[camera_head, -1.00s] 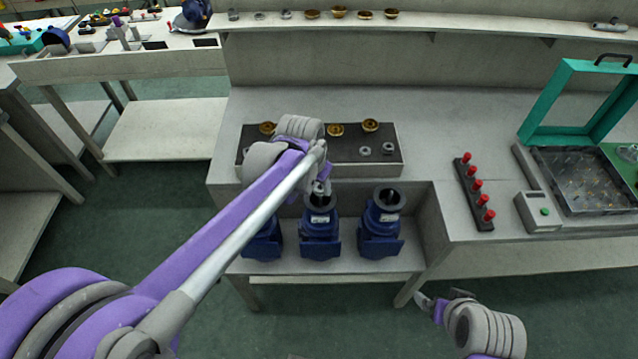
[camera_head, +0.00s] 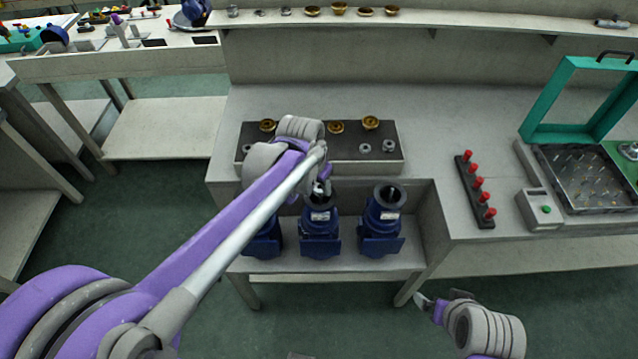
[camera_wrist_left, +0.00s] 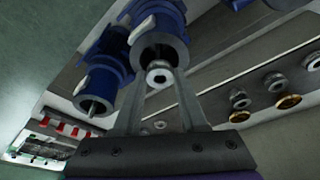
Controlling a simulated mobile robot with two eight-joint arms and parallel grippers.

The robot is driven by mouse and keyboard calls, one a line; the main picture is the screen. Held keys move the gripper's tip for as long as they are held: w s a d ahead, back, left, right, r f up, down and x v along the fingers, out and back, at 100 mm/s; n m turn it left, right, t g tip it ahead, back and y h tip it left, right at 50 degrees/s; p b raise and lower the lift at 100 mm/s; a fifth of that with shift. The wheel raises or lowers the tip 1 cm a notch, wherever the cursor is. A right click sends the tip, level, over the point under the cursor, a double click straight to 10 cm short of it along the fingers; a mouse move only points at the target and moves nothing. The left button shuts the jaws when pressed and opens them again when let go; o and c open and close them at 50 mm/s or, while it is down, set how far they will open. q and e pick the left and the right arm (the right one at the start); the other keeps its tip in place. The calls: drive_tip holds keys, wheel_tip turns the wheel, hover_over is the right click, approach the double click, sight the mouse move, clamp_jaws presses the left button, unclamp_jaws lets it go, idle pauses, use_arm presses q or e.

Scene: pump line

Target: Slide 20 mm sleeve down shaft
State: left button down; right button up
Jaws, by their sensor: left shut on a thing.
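Three blue pump housings stand in a row on the lower bench: left (camera_head: 263,241), middle (camera_head: 320,236) and right (camera_head: 380,238). My left gripper (camera_head: 322,188) is above the open top of the middle one. In the left wrist view the left gripper (camera_wrist_left: 159,75) is shut on a small grey ring-shaped sleeve (camera_wrist_left: 159,76). The sleeve lies in line with the open mouth of a blue housing (camera_wrist_left: 161,48). How far it sits on the shaft is hidden. My right gripper (camera_head: 425,301) is low at the right, away from the housings; its jaw state is unclear.
A dark parts tray (camera_head: 345,162) behind the housings holds gold impellers (camera_head: 371,122) and grey rings (camera_head: 389,146). A strip with red knobs (camera_head: 475,190) and a teal-framed box (camera_head: 540,135) stand to the right. Bench space between tray and strip is clear.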

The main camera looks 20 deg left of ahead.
use_arm(q)
drive_tip(key=shift+c, duration=1.9)
unclamp_jaws()
drive_tip(key=d+v, duration=0.1)
drive_tip(key=v, duration=0.9)
drive_tip(key=shift+a+r+p, duration=0.4)
drive_tip(key=shift+a, duration=0.1)
